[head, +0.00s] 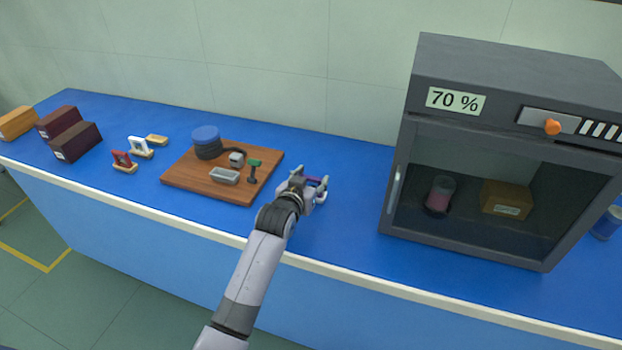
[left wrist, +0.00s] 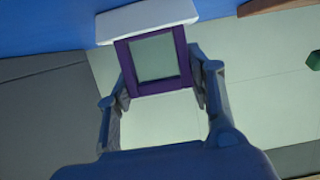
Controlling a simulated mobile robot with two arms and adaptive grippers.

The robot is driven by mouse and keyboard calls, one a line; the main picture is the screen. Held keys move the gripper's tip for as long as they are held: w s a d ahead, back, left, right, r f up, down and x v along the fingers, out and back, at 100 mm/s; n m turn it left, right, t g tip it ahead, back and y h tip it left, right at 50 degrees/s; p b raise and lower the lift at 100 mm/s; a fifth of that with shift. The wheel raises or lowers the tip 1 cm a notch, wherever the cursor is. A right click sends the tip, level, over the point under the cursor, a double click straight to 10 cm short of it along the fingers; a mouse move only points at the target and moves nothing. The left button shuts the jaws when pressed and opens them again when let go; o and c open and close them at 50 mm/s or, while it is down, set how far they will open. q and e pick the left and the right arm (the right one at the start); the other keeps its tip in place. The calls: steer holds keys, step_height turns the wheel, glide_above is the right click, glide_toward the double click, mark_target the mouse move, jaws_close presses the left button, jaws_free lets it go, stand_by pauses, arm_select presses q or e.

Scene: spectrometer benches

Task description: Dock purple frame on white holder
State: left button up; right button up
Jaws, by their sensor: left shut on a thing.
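The purple frame (left wrist: 123,55) is square with a pale opening. It sits between the two fingers of my left gripper (left wrist: 160,88), which is shut on its sides. In the head view the left gripper (head: 314,186) is low over the blue bench, right of the wooden board, and a bit of purple shows between its fingers. The white holder (left wrist: 147,20) is a pale block along the frame's edge on the bench side, in the wrist view. Frame and holder appear to meet there; I cannot tell whether the frame is fully seated. My right gripper is not in view.
The wooden board (head: 200,187) bears a blue-topped round device (head: 206,143), a grey tray (head: 224,176) and a green-topped stand (head: 254,170). A dark cabinet (head: 395,215) stands to the right. Small red (head: 122,160) and white (head: 139,146) frames stand at left. Bench between board and cabinet is mostly clear.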

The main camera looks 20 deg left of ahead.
mark_target(310, 181)
arm_select(q)
steer(key=shift+f, duration=0.4)
steer(key=o, duration=1)
steer(key=shift+c, duration=0.2)
steer(key=shift+p+v, duration=0.85)
steer(key=p+v, duration=0.3)
steer(key=v, duration=0.1)
steer(key=shift+r+p, duration=0.2)
steer(key=shift+p, duration=0.1)
steer(key=p+v, duration=0.3)
steer(key=v, duration=0.1)
steer(key=shift+s+r+p, duration=0.1)
steer(key=shift+s+p, duration=0.45)
steer(key=shift+s, duration=0.1)
